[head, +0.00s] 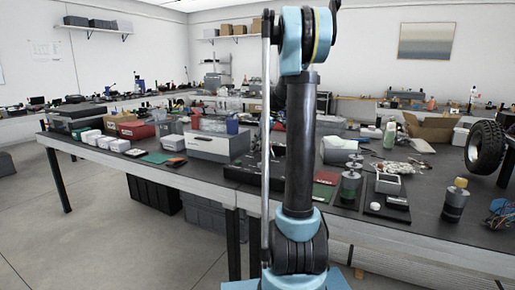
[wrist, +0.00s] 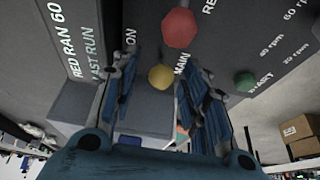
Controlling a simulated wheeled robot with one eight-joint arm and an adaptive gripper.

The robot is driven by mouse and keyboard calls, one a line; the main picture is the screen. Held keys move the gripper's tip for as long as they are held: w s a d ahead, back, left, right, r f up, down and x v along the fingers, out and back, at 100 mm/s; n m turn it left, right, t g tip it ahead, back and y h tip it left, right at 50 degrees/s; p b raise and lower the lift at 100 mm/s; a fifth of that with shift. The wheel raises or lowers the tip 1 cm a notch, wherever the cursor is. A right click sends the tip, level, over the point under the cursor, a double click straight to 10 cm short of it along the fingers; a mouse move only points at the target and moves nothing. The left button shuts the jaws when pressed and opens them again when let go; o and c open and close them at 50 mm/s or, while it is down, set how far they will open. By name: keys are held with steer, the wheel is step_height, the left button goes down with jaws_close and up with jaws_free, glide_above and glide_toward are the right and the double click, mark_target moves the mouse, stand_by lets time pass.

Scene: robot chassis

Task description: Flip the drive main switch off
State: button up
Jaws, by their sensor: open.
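In the wrist view a dark control panel (wrist: 150,20) with white lettering fills the upper middle. A yellow ball knob (wrist: 161,77) lies between the labels "ON" and "MAIN"; I cannot make out the lever under it or its exact position. Contact cannot be told. In the head view my arm stands in front of the bench and my gripper is not seen.
A grey card (wrist: 70,35) reading "RED RAN 60" and "LAST RUN" stands left of the panel. In the head view the long bench (head: 430,228) carries boxes, small motors and a black tyre (head: 485,147). Cardboard boxes (wrist: 300,137) show at right in the wrist view.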

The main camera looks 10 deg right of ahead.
steer(key=shift+x, duration=0.9)
jaws_close()
steer(key=shift+d, duration=0.1)
